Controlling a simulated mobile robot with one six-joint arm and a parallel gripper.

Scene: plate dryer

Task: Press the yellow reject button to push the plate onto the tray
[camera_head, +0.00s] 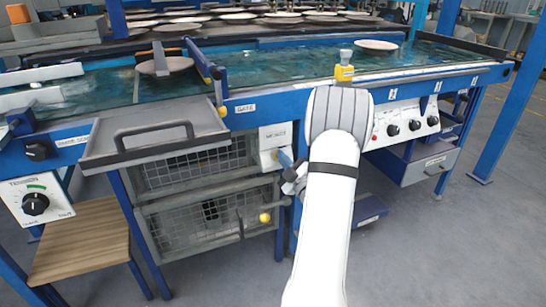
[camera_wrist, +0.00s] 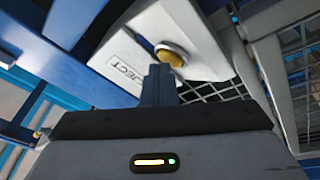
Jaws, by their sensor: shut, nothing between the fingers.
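The yellow reject button (camera_wrist: 172,56) sits on a white panel lettered "REJECT" (camera_wrist: 125,60) in the wrist view. My gripper (camera_wrist: 158,72) is shut and empty, its blue fingertips right at the lower left edge of the button. I cannot tell whether they touch it. In the head view my gripper (camera_head: 284,157) is in front of the reject panel (camera_head: 271,137), and the button is hidden. A round plate (camera_head: 165,66) lies on the blue-green belt at the left, by a blue gate bar. The grey tray (camera_head: 188,150) with a dark handle hangs at the bench front, below that plate.
Wire-mesh baskets (camera_head: 163,215) stand under the tray, left of my gripper. A knob panel (camera_head: 405,122) is right of my arm. A yellow-based fixture (camera_head: 344,72) stands on the belt's front rail. Another plate (camera_head: 376,45) lies farther right. Floor at the right is clear.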

